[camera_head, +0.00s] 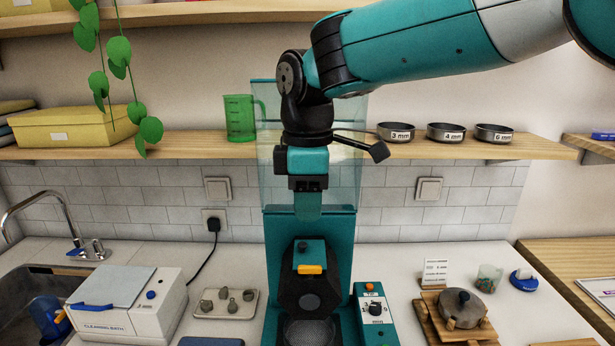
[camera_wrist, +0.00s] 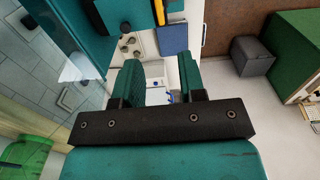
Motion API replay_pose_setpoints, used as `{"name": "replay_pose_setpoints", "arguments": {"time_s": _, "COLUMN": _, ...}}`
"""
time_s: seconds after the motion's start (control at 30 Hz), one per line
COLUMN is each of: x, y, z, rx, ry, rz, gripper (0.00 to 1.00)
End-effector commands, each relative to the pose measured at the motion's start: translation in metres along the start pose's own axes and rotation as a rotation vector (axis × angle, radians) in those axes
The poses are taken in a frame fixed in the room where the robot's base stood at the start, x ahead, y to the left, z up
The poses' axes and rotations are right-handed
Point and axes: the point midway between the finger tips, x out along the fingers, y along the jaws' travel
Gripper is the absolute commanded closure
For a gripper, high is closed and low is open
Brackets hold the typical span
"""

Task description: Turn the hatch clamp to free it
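The hatch clamp appears to be the short orange bar (camera_head: 310,269) on the dark, many-sided front (camera_head: 299,288) of the teal machine (camera_head: 341,232). The bar lies about level. My gripper (camera_head: 308,214) hangs pointing down above it, in front of the clear hood, apart from the bar and seen edge-on. In the wrist view my gripper (camera_wrist: 158,78) has its two teal fingers well apart with nothing between them. A yellow-orange strip (camera_wrist: 159,12) shows at the top there; I cannot tell if it is the clamp.
Left are a tray (camera_head: 253,312) of small stones and a white cleaning bath (camera_head: 165,303). Right are a control box with a dial (camera_head: 375,309) and a wooden stand (camera_head: 428,304). A shelf (camera_head: 350,145) with a green jug (camera_head: 239,118) and several sieves runs behind my arm.

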Motion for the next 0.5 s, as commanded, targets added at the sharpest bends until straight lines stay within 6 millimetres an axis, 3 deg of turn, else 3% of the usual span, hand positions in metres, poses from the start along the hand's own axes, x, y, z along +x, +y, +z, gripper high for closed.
{"name": "replay_pose_setpoints", "arguments": {"time_s": 0.2, "x": -0.04, "y": 0.001, "z": -0.001, "rx": 0.0, "ry": 0.002, "rz": 0.003, "gripper": 0.63}}
{"name": "replay_pose_setpoints", "arguments": {"time_s": 0.5, "x": -0.056, "y": 0.0, "z": 0.0, "rx": 0.0, "ry": 0.0, "rz": 0.001, "gripper": 0.63}}
